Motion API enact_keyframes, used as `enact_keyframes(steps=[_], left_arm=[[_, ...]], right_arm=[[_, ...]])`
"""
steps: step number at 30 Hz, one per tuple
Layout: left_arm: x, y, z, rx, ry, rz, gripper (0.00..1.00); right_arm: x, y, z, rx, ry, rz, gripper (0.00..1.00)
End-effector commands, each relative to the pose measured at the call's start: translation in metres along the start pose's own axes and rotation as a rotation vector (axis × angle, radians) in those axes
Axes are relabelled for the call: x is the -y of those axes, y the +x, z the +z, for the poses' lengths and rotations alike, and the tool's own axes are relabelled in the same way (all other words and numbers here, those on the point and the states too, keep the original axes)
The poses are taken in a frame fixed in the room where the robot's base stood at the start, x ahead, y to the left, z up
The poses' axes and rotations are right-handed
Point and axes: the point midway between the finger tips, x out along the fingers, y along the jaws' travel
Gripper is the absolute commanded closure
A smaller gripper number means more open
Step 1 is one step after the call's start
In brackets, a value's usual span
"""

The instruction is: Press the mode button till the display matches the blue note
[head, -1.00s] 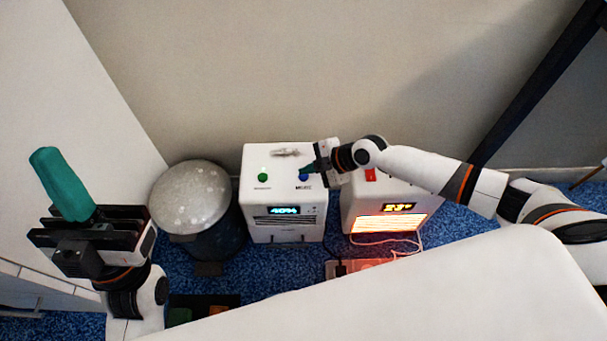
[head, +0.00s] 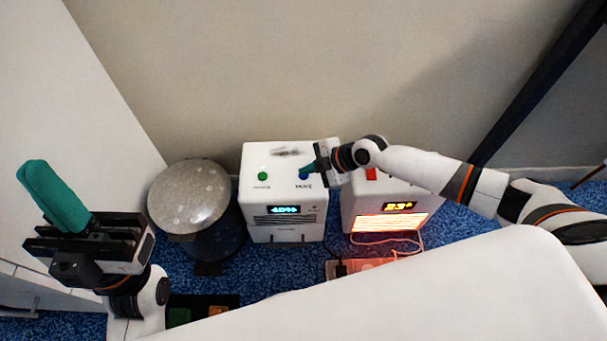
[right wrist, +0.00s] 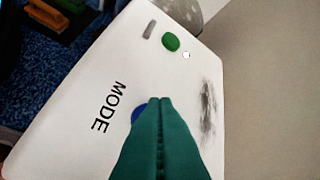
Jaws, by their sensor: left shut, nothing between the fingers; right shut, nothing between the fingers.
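A white box-shaped device (head: 288,222) stands against the wall. Its lit display (head: 283,210) appears to read 40%. On its top are a green button and a blue button (head: 303,177); the right wrist view shows MODE printed beside the blue button (right wrist: 138,112). My right gripper (head: 306,172) is shut and empty, its teal fingertips at the blue button. In the right wrist view the fingertips (right wrist: 160,99) cover most of that button; I cannot tell if they touch it. My left gripper (head: 30,170) is shut and empty, far left, pointing up. I see no blue note.
A white heater (head: 348,212) with a glowing grille, a red switch and an orange display stands right of the device. A dark bin (head: 222,238) with a grey lid stands left of it. A power strip (head: 375,265) and cables lie on the blue carpet in front.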

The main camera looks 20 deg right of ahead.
Motion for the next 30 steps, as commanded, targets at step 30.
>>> enact_keyframes(steps=[30], left_arm=[[0.0003,-0.0069,0.0028,0.037,-0.001,-0.002,1.0]], right_arm=[[-0.0034,0.0045,-0.0036,-0.001,0.0,0.0,1.0]])
